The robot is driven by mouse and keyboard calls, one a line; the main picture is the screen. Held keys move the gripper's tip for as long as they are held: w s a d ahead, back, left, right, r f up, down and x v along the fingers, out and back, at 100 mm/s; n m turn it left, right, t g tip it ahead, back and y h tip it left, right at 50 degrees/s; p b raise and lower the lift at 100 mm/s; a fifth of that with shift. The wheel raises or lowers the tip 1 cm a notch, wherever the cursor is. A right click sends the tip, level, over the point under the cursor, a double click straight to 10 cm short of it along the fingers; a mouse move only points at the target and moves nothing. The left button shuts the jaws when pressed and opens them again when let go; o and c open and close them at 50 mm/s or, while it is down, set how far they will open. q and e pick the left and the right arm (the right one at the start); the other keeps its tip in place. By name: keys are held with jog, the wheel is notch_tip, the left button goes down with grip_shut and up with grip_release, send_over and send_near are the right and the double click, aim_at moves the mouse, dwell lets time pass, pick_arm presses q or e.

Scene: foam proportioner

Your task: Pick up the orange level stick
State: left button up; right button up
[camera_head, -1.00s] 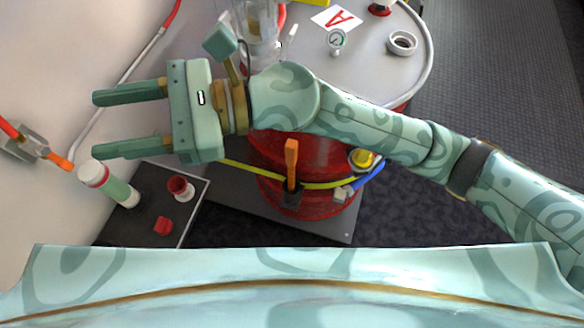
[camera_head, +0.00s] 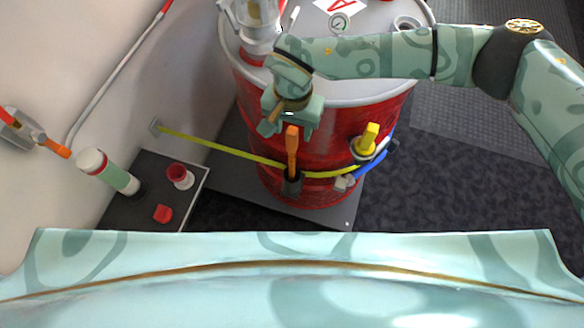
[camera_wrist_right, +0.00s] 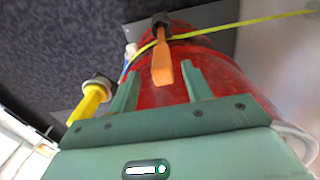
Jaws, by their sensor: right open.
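The orange level stick (camera_head: 292,152) stands upright in a dark holder (camera_head: 291,184) on the front of the red drum (camera_head: 262,110). My right gripper (camera_head: 287,128) is at the stick's upper end and points down toward it in the head view. In the right wrist view, the level stick (camera_wrist_right: 162,66) lies between the two spread fingers (camera_wrist_right: 160,82). The fingers are open, and I see a gap on each side of the stick. My left gripper is not in view.
A yellow strap (camera_head: 225,149) runs around the drum past the holder. A yellow-handled fitting (camera_head: 368,138) and blue hose are to the right. A dark tray (camera_head: 145,207) at left carries a white-green cylinder (camera_head: 105,172), a red-and-white cup (camera_head: 181,177) and a red piece (camera_head: 162,213).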

aim_at(292, 140)
jog(key=f, duration=0.6)
jog(key=shift+w+a+b, duration=0.1)
jog(key=shift+w+b, duration=0.15)
jog(key=shift+b, duration=0.15)
grip_shut()
